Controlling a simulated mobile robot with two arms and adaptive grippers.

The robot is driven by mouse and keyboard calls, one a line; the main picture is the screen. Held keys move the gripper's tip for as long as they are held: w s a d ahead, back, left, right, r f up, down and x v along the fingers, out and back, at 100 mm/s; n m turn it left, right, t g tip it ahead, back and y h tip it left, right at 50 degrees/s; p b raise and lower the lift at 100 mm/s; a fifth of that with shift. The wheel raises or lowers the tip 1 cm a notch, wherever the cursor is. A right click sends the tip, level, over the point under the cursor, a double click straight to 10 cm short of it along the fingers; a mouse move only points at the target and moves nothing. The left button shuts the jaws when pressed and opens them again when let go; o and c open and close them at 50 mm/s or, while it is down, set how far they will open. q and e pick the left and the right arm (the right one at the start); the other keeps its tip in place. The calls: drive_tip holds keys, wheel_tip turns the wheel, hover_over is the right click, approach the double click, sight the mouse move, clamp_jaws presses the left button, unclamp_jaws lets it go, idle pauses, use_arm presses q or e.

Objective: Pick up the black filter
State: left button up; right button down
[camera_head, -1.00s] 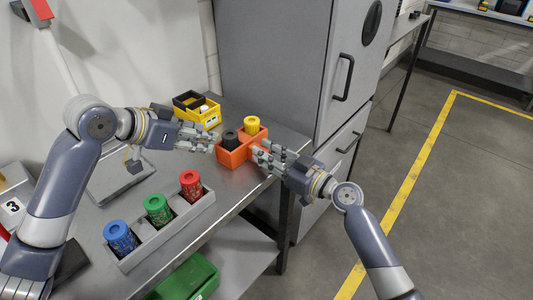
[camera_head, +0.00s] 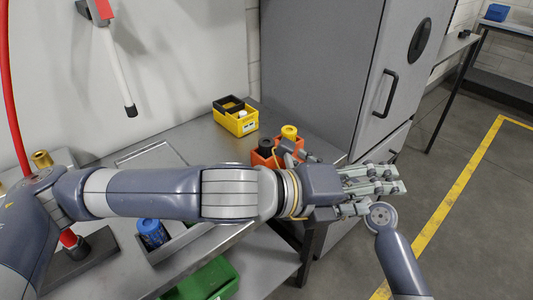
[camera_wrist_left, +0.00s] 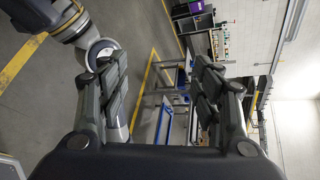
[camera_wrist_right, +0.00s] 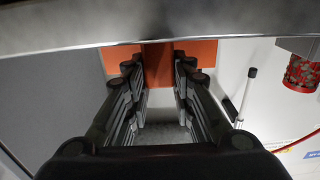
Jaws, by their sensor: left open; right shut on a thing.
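The orange box (camera_head: 264,158) stands near the table's far corner in the head view. The black filter (camera_head: 265,143) shows only as a dark top in its left part, beside the yellow filter (camera_head: 289,132). My right gripper (camera_wrist_right: 158,69) is shut on the orange box (camera_wrist_right: 165,60), seen between its fingers in the right wrist view. In the head view my left forearm mostly hides that hand. My left gripper (camera_head: 378,187) is open and empty, stretched past the box to the right; it also shows in the left wrist view (camera_wrist_left: 160,65).
A yellow bin (camera_head: 237,126) and a black bin (camera_head: 228,103) stand behind the orange box. My left arm covers most of the can rack; a blue can (camera_head: 151,231) shows. A green bin (camera_head: 205,284) is below. A grey cabinet (camera_head: 330,75) stands behind the table.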

use_arm(q)
drive_tip(key=w+a+f+m+t+y, duration=0.3)
drive_tip(key=w+a, duration=0.6)
drive_tip(key=a, duration=0.3)
drive_tip(key=m+t+y, duration=0.3)
drive_tip(key=m, duration=0.1)
approach(265, 142)
drive_tip(key=shift+x, duration=4.3)
drive_tip(key=c, duration=1.2)
